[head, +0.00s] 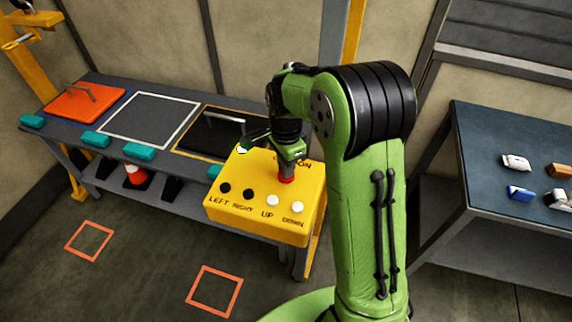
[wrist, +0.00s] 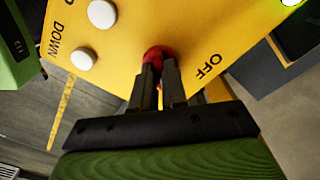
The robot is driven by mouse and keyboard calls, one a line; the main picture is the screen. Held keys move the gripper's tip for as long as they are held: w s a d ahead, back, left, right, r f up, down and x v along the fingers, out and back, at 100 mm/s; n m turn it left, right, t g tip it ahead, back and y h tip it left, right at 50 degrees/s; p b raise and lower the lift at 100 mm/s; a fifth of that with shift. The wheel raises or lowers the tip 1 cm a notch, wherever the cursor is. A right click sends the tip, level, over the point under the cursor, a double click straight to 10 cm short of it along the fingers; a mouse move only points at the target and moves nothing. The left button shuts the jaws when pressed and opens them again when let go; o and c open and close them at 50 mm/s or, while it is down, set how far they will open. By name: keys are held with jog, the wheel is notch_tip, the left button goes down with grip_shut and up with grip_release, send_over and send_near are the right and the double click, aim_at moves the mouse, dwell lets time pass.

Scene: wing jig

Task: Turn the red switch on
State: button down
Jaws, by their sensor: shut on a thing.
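The yellow control box (head: 262,222) stands in the middle of the head view, with buttons marked LEFT, RIGHT, UP and DOWN. The red switch (wrist: 160,54) sits on its top face, near the OFF lettering in the wrist view. It also shows as a small red part (head: 287,180) under my gripper in the head view. My gripper (wrist: 159,72) is shut on the red switch, with its two dark fingers on either side of it. The fingers hide part of the switch, so its exact setting is unclear. A light on the box glows green (wrist: 290,2) at the wrist view's top right.
A long grey bench behind the box holds an orange panel (head: 84,102), a white-outlined square and a black panel (head: 212,132). A dark table (head: 500,125) with small items stands at the right. Open floor with orange squares lies at front left.

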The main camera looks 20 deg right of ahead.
jog(key=shift+r+m, duration=0.1)
jog(key=shift+m, duration=0.3)
jog(key=c, duration=1.2)
grip_release()
jog(key=shift+o, duration=0.2)
notch_tip(320, 180, up, 16)
jog(key=p, duration=0.2)
jog(key=shift+f, duration=0.2)
jog(key=s+r+n+t, duration=0.35)
jog(key=s+n, duration=0.55)
jog(key=s, duration=0.5)
jog(key=s+f+n+t, duration=0.2)
jog(key=s+f+n, duration=0.1)
jog(key=s+n, duration=0.4)
jog(key=shift+s+a, duration=0.35)
jog(key=shift+s, duration=0.7)
